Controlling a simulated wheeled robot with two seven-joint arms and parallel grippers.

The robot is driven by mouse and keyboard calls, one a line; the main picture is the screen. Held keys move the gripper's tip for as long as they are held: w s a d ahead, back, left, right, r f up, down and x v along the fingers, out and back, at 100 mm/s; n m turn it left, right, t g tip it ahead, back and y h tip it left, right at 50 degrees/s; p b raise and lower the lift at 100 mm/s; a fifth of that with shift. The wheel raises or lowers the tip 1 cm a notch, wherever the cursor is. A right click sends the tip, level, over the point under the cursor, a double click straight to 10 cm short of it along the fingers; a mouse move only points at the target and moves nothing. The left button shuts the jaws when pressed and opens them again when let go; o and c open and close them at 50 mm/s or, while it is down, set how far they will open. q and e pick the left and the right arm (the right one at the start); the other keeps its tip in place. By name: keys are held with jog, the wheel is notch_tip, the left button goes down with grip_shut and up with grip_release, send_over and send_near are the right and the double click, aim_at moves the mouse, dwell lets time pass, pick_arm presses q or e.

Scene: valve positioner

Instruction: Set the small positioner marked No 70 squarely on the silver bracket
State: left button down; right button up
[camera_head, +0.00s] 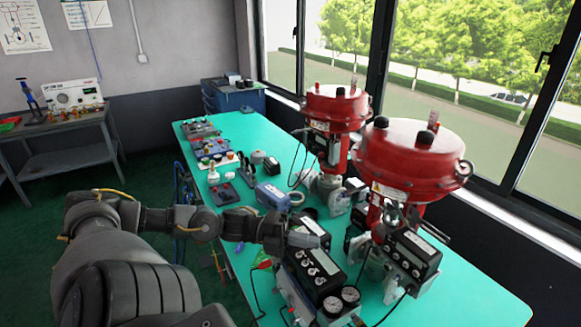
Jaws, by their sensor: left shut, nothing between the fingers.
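My left gripper (304,240) reaches in from the left, shut and empty, above the near part of the green table. Just below it is a black positioner (318,272) with a pale display and round knobs, on a unit with gauges. A second black positioner (410,257) is at the front of the nearer red actuator. A third, smaller-looking black box (314,228) is just behind my gripper. No marking reads as No 70 at this size. I cannot pick out the silver bracket for certain among the grey metal parts below the nearer actuator. My right gripper is not in view.
Two red actuators, the nearer (410,160) and the farther (336,108), stand tall on the green table (462,300). A grey-blue device (272,196) and several small parts lie farther back. Cables hang at the near edge. The table's front right corner is clear.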

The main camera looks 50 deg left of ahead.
pick_arm(q)
jog(key=shift+p+v, duration=0.3)
jog(key=shift+v, duration=1.85)
jog(key=shift+d, duration=0.15)
